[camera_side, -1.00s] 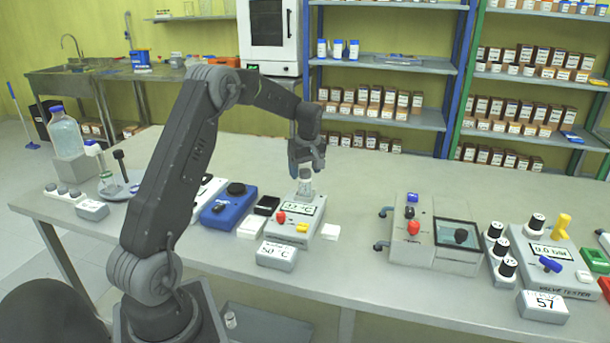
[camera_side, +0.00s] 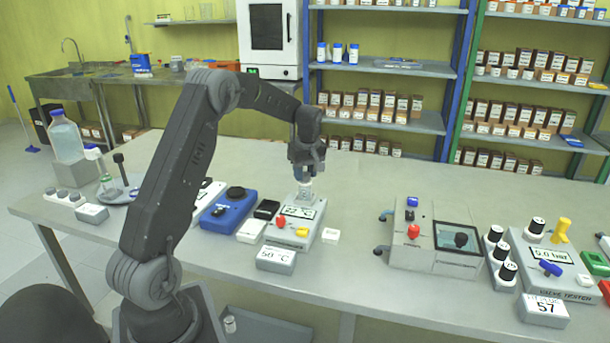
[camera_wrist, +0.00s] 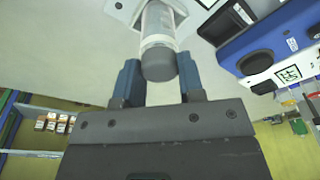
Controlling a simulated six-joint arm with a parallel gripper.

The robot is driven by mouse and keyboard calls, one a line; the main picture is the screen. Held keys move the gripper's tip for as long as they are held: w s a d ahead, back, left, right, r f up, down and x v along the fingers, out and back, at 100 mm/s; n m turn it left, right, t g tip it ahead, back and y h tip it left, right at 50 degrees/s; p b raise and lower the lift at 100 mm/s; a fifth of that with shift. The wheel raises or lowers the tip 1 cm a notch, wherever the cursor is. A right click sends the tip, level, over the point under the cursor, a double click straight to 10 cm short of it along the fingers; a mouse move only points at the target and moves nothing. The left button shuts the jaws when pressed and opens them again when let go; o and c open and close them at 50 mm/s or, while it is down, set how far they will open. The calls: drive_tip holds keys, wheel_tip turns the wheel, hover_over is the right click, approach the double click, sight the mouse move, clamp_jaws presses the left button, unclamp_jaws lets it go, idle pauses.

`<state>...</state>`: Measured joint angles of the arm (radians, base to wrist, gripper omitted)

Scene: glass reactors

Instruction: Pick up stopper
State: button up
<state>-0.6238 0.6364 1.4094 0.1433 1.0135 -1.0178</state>
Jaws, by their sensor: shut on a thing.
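The stopper (camera_wrist: 158,64) is a dark grey cap on the end of a clear glass vial (camera_wrist: 160,25) in the wrist view. The vial stands upright on a grey device with a display (camera_side: 302,212) in the side view. My gripper (camera_side: 306,174) points down at the vial's top. In the wrist view, the blue fingers of my gripper (camera_wrist: 159,82) lie on either side of the stopper, shut on it. In the side view the fingers largely hide the stopper. The stopper and the vial are still together.
A blue device (camera_side: 229,207) stands left of the vial's device, and a 50 °C sign (camera_side: 276,258) in front. A grey box with a dark screen (camera_side: 432,240) and a valve tester (camera_side: 545,262) stand to the right. The table behind the vial is clear.

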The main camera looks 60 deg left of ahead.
drive_tip(key=r, duration=0.4)
drive_tip(key=shift+s+a+r, duration=0.15)
drive_tip(key=shift+s+r, duration=0.05)
drive_tip(key=shift+s, duration=0.05)
drive_tip(key=s+a+r, duration=0.5)
drive_tip(key=s+r, duration=0.1)
drive_tip(key=s, duration=0.3)
drive_tip(key=shift+w+d+f, duration=1.6)
drive_tip(key=shift+d+f, duration=1.2)
drive_tip(key=shift+d, duration=0.55)
drive_tip(key=shift+w+d+f, duration=1.65)
drive_tip(key=shift+d+f, duration=1.1)
drive_tip(key=shift+d, duration=0.55)
drive_tip(key=shift+w+d+f, duration=1.6)
drive_tip(key=shift+d+f, duration=1.2)
drive_tip(key=shift+d, duration=0.55)
drive_tip(key=shift+f, duration=0.75)
drive_tip(key=shift+f, duration=0.3)
drive_tip(key=shift+f, duration=0.45)
